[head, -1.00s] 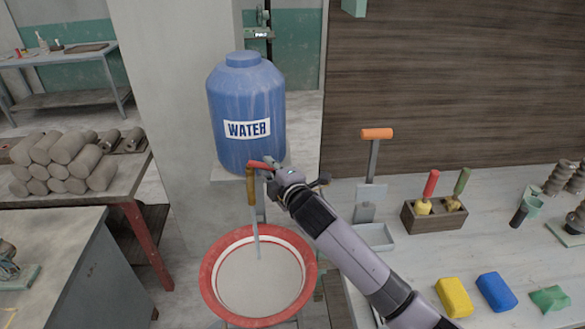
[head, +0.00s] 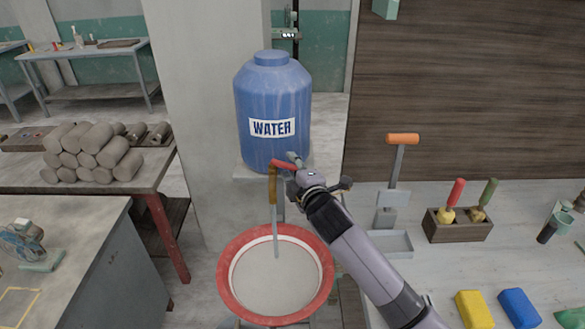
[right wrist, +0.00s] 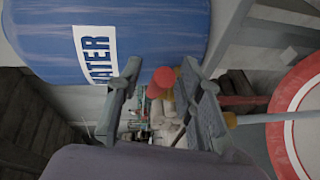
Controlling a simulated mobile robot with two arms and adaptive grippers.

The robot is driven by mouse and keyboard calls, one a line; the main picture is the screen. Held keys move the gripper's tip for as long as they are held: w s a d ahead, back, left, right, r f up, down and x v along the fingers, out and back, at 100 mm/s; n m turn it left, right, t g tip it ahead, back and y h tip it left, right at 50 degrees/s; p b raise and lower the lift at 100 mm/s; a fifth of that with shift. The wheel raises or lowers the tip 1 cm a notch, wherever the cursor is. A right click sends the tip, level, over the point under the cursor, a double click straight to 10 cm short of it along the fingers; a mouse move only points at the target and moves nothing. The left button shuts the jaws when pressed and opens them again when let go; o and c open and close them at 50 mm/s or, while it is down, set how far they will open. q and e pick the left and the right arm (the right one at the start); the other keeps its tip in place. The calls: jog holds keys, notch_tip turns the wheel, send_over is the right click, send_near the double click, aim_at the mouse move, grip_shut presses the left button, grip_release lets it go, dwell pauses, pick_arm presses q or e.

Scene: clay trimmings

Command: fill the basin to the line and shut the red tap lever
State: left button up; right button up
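The blue water barrel (head: 273,100) stands on a ledge. Its brass tap (head: 272,188) has a red lever (head: 283,164), and a stream of water (head: 276,235) runs from the tap into the red-rimmed basin (head: 228,290) below. Pale water covers the basin's inside; I cannot tell its level against a line. My right gripper (head: 290,166) is at the lever. In the right wrist view, its fingers (right wrist: 162,82) are apart, with the lever's red end (right wrist: 162,77) between them and gaps showing on both sides. My left gripper is not in view.
A wooden tool block (head: 458,230) and a grey tray (head: 390,243) with an orange-handled tool (head: 402,140) lie on the right bench. Yellow (head: 474,308) and blue blocks (head: 519,307) sit nearer. Clay rolls (head: 90,150) are stacked on the left table.

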jog(key=v, duration=1.2)
dwell(0.6)
